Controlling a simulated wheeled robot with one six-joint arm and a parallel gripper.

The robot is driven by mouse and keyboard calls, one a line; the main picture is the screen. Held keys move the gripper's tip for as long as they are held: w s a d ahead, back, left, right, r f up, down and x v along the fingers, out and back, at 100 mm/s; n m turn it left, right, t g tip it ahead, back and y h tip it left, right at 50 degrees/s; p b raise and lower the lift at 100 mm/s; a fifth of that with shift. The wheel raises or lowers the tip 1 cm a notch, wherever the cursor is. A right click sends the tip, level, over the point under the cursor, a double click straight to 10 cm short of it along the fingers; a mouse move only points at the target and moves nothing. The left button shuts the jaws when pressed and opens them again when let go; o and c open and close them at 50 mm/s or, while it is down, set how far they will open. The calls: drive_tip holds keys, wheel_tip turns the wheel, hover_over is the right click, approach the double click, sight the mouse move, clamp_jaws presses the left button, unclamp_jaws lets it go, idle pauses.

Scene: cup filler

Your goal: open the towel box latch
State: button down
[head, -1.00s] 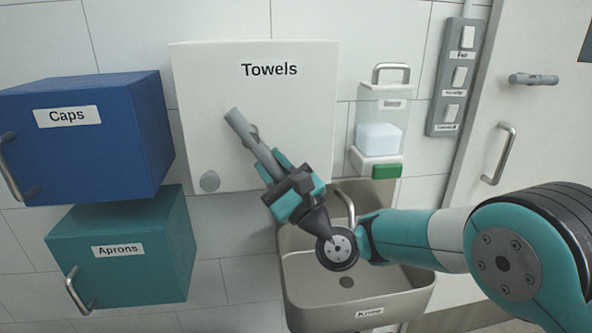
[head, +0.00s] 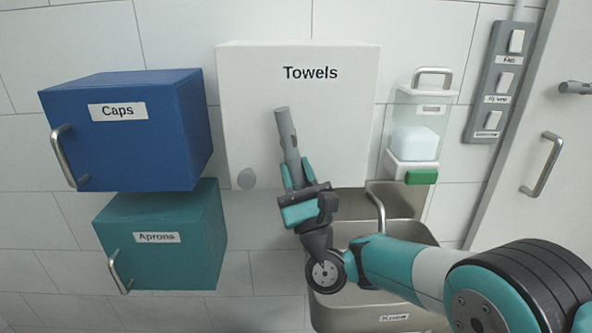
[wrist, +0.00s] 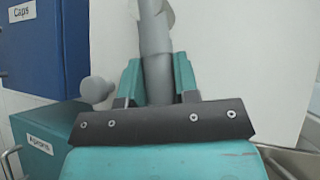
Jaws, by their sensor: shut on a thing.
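The white towel box (head: 345,125), labelled "Towels", is on the wall in the middle of the head view. A grey bar-shaped latch lever (head: 287,128) lies across its front, nearly upright with its top leaning slightly left. The lever also shows in the wrist view (wrist: 155,45). My gripper (head: 297,178) is shut on the lower part of the lever, with teal fingers on both sides of it in the wrist view (wrist: 158,80). The box door looks closed. The lever's mount on the box is hidden in the head view. A round grey knob (head: 247,178) is at the box's lower left.
A blue "Caps" box (head: 165,145) and a teal "Aprons" box (head: 185,260) with handles are at the left. A soap dispenser (head: 414,145) and switch panel (head: 491,85) are at the right. A sink (head: 345,310) lies below my arm.

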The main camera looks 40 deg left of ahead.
drive_tip(key=shift+f, duration=0.1)
drive_tip(key=c, duration=0.9)
unclamp_jaws()
drive_tip(key=shift+o, duration=0.2)
